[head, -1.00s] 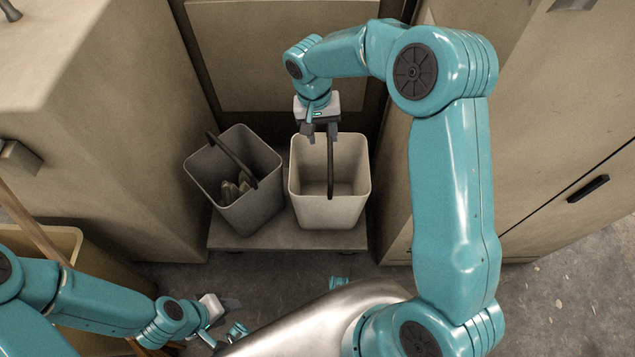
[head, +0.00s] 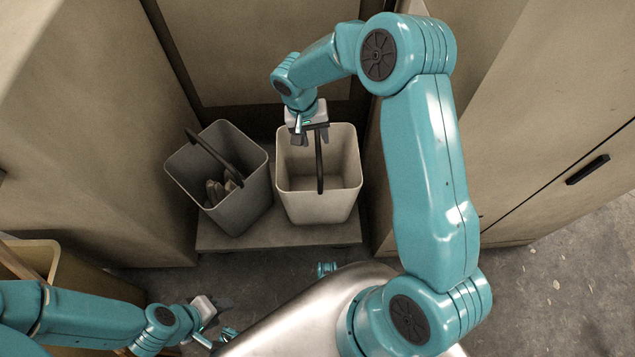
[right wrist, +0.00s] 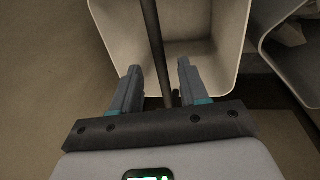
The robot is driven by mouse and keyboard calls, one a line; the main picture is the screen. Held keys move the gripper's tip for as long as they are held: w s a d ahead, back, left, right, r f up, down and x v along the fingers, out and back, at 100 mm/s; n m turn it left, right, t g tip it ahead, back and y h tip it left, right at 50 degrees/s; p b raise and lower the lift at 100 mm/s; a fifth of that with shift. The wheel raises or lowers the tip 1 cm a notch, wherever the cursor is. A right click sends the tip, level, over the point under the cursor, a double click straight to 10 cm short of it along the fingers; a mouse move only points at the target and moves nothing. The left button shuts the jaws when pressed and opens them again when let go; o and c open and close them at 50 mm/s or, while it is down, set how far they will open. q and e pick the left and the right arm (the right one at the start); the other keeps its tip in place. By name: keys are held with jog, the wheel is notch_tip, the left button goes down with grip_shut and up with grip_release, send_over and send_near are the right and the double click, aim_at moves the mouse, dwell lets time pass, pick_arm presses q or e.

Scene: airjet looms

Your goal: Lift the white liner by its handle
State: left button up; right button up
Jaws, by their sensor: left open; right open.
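The white liner (head: 318,206) is an open, empty bin standing on a low platform, with a dark handle (head: 319,166) raised across its mouth. My right gripper (head: 311,138) is above the liner's far rim, jaws open. In the right wrist view the handle (right wrist: 152,45) runs between the two open fingers (right wrist: 158,82), with a finger on each side of it; I cannot tell whether either touches it. My left gripper (head: 216,318) is open and empty, low at the bottom left, away from the liner.
A grey bin (head: 243,203) with a dark handle and several pale pieces inside stands tilted just left of the liner. Both stand on a low platform (head: 280,236). Tall beige cabinets (head: 75,130) wall in the left, right and back. A tan container (head: 48,252) is at the lower left.

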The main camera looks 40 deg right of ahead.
jog(key=f, duration=0.2)
jog(key=d+f+b, duration=0.1)
jog(key=f, duration=0.2)
jog(key=shift+d+f, duration=0.1)
grip_shut()
jog(key=shift+r, duration=0.2)
notch_tip(320, 180, up, 20)
jog(key=p, duration=0.4)
notch_tip(320, 180, up, 18)
jog(key=p, duration=1.5)
send_over(317, 143)
jog(key=shift+d+r, duration=0.1)
